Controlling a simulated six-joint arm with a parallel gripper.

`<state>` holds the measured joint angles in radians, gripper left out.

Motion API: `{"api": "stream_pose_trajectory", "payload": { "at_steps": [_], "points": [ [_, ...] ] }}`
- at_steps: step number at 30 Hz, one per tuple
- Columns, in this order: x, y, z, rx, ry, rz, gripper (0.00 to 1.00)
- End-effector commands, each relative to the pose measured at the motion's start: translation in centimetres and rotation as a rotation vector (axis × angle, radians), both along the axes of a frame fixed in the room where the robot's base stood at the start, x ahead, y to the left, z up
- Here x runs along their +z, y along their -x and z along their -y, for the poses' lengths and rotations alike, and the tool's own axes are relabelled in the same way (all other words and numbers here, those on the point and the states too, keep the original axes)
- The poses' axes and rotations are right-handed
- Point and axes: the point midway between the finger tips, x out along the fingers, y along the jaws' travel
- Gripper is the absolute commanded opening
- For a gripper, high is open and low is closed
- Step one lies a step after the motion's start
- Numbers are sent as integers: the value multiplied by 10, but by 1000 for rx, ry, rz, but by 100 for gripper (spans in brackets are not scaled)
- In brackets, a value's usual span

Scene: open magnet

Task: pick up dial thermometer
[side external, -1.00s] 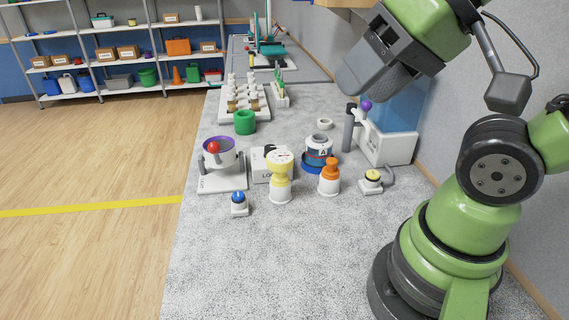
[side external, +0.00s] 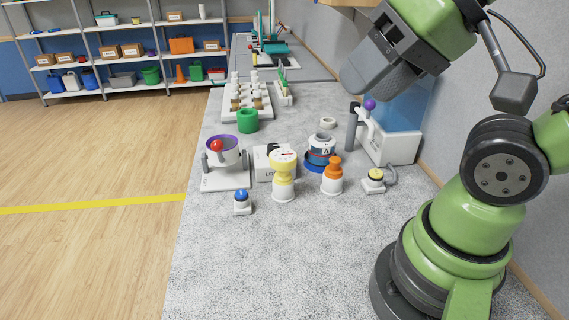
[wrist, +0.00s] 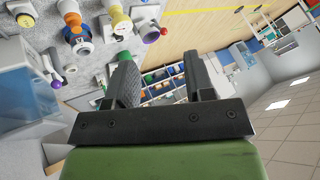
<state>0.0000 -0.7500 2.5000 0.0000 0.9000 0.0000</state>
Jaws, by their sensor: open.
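The dial thermometer appears to be the yellow-topped piece with a round white dial face (side external: 283,162), upright in a white holder (side external: 284,190) on the grey speckled bench. Its yellow part also shows near the top of the wrist view (wrist: 121,23). My gripper (side external: 366,76) is high above the bench, behind and to the right of the thermometer in the side view, well apart from it. In the wrist view the two jaws of my gripper (wrist: 158,72) are spread with nothing between them.
An orange-topped piece (side external: 332,170) stands close right of the thermometer. A purple-rimmed bowl on a stand (side external: 224,154) is to the left, a blue button (side external: 241,197) in front-left, a yellow button (side external: 375,176) to the right. The front of the bench (side external: 270,265) is clear.

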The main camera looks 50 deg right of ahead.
Motion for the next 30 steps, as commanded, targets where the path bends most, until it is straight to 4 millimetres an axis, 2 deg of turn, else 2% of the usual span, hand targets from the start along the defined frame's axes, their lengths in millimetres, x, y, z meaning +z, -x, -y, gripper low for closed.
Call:
{"api": "stream_pose_trajectory", "payload": {
  "at_steps": [4, 9, 17, 20, 23, 26, 30],
  "points": [
    [0, 0, 0, 0, 0, 0, 51],
    [0, 0, 0, 0, 0, 0, 88],
    [0, 0, 0, 1, 1, -1, 88],
    [1, -6, 1, 15, 20, -16, 88],
    [2, -23, 5, 58, 68, -54, 88],
    [-1, -49, 12, 131, 141, -116, 88],
    [-16, -91, 25, 262, 242, -212, 88]
  ]
}}
